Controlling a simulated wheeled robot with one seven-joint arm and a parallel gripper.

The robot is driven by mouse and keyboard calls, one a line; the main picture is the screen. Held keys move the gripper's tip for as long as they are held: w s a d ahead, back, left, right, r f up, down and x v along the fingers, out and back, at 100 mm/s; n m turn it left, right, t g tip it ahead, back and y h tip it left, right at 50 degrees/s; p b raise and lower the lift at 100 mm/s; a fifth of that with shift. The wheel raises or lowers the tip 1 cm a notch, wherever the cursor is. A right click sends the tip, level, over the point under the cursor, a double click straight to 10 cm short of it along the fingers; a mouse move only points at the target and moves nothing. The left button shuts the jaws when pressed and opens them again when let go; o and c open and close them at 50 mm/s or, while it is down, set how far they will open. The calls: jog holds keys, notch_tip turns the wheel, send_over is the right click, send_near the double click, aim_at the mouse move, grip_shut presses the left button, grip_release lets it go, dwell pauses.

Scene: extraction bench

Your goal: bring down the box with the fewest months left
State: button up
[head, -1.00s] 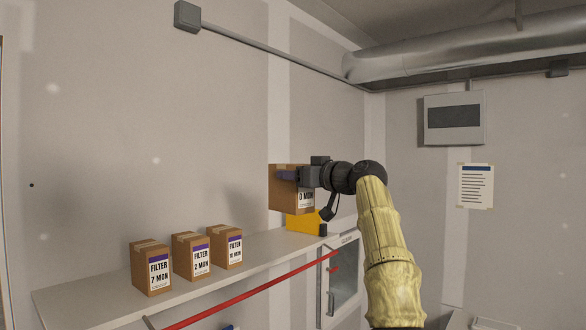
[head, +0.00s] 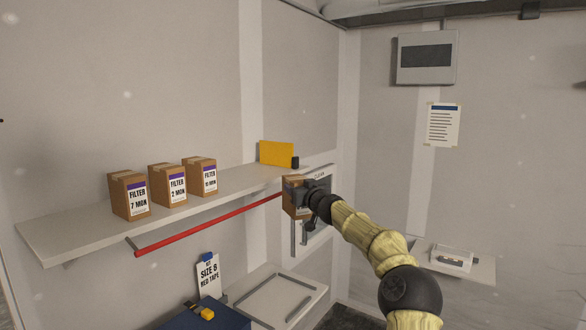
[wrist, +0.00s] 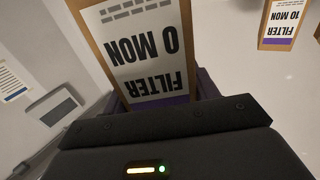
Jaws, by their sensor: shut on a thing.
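My gripper (head: 298,190) is shut on a brown filter box (head: 294,205). In the wrist view the held box (wrist: 187,45) has a white label reading "FILTER 0 MON", upside down. It hangs in the air near the right end of the shelf (head: 72,229), in front of the white cabinet. Three other brown boxes stand upright on the shelf: a 7 MON box (head: 129,195), a 2 MON box (head: 167,185) and a 10 MON box (head: 199,176). The 10 MON box also shows in the wrist view (wrist: 281,22).
A red bar (head: 205,226) runs along the shelf front. A yellow object (head: 276,153) stands at the shelf's right end. Below are a dark blue case (head: 212,317), a "SIZE 8 RED TAPE" card (head: 208,279) and a pale surface with a square outline (head: 272,300). A white cabinet (head: 319,232) stands behind my gripper.

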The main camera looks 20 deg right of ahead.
jog(key=d+f+m+h+b, duration=0.2)
jog(key=d+f+h, duration=0.1)
jog(key=f, duration=1.4)
jog(key=d+f+m+h+b, duration=0.2)
jog(key=f+h, duration=0.1)
jog(key=f, duration=1.3)
jog(key=s+a+f+n+y+b, duration=0.1)
jog(key=s+a+f+b, duration=0.2)
jog(key=f, duration=0.7)
jog(key=s+a+f+y, duration=0.1)
jog(key=s+a+f, duration=0.3)
jog(key=f, duration=0.6)
jog(key=s+a+f+n+y+b, duration=0.1)
jog(key=s+a+f+b, duration=0.1)
jog(key=s+a+f, duration=0.4)
jog(key=s+a+f+n+y+b, duration=0.1)
jog(key=s+a+f+y+b, duration=0.1)
jog(key=s+a+f, duration=0.4)
jog(key=s+a, duration=0.4)
jog(key=s, duration=0.3)
jog(key=shift+s+a+b, duration=0.25)
jog(key=shift+s+b, duration=0.05)
jog(key=shift+s, duration=0.05)
